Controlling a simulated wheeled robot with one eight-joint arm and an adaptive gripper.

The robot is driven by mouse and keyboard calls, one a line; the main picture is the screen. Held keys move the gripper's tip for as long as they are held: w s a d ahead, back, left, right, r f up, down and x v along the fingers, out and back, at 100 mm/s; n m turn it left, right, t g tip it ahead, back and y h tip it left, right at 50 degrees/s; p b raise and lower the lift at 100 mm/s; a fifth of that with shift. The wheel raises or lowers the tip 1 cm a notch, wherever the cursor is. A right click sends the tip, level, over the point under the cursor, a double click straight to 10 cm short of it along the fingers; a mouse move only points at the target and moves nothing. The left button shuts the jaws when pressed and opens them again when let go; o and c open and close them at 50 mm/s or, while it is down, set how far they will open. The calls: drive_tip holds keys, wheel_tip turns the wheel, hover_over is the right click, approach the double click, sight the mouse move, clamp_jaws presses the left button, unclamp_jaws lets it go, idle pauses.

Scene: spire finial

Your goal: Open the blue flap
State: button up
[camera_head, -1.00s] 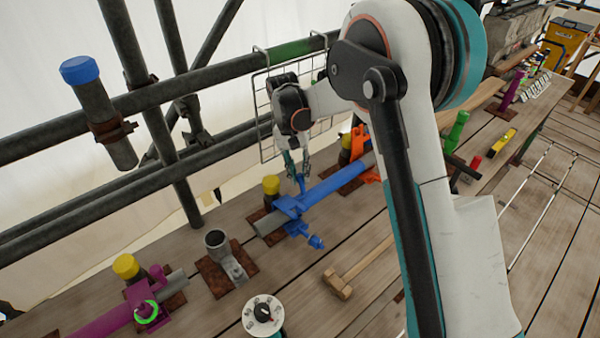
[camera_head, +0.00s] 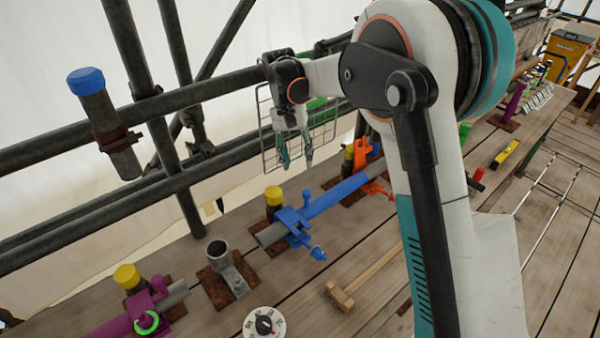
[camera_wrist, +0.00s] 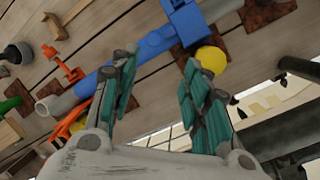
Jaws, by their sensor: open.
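A blue clamp (camera_head: 293,220) sits around the near end of a blue pipe (camera_head: 338,194) on the wooden bench. A small blue peg (camera_head: 306,199) stands up from it, and a blue bolt with a rounded end (camera_head: 318,253) sticks out toward the front. The clamp looks closed; I cannot tell which piece is the flap. It also shows at the top of the wrist view (camera_wrist: 188,20), partly cut off. My gripper (camera_head: 295,162) is open and empty, above and behind the clamp, apart from it. Its two teal fingers (camera_wrist: 157,72) spread below the pipe in the wrist view.
A yellow-capped post (camera_head: 274,198) stands close beside the clamp. An orange clamp (camera_head: 362,155) is farther along. Scaffold bars and a wire rack (camera_head: 322,135) are behind.

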drive_tip(key=shift+v, duration=1.7)
